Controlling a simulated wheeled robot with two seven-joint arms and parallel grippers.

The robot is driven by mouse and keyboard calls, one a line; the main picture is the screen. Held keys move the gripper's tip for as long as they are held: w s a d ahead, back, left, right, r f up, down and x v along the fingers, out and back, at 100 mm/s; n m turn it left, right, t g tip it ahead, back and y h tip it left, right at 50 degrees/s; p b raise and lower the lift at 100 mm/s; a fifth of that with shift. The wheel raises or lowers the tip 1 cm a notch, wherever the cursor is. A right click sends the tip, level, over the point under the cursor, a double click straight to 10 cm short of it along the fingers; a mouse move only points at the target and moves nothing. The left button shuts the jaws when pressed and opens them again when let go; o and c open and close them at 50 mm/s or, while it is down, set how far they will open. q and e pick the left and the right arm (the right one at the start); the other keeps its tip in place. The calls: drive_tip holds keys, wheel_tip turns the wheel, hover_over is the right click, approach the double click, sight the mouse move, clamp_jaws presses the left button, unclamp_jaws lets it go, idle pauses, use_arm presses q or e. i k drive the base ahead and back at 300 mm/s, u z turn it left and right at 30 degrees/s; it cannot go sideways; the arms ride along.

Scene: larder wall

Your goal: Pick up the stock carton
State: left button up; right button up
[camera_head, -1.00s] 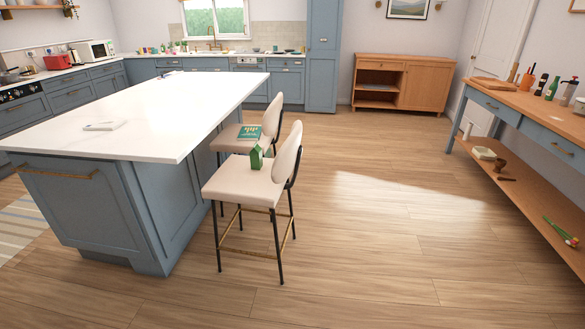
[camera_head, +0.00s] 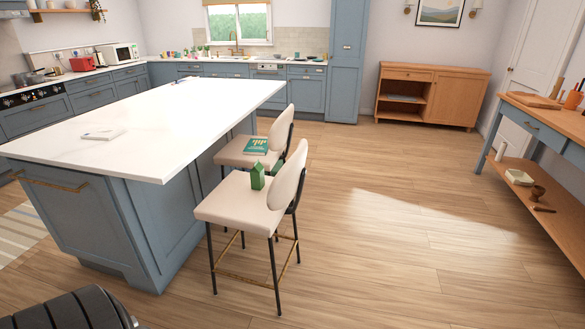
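The stock carton is a small green carton with a folded peaked top (camera_head: 257,177). It stands upright on the cream seat of the near stool (camera_head: 232,205), in front of the backrest. Neither gripper shows in the view. A dark rounded part, probably of my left arm, shows at the bottom left corner, well apart from the carton.
A white-topped island (camera_head: 150,120) stands left of the stools. A green book (camera_head: 256,146) lies on the far stool (camera_head: 236,158). A wooden side table (camera_head: 560,195) stands at the right. The wooden floor (camera_head: 370,250) between is clear.

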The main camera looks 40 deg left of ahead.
sight(257, 178)
drive_tip(key=z, duration=0.15)
drive_tip(key=i, duration=2.4)
drive_tip(key=u, duration=0.8)
drive_tip(key=i, duration=1.1)
drive_tip(key=u, duration=1.75)
drive_tip(key=i, duration=0.75)
drive_tip(key=u, duration=0.5)
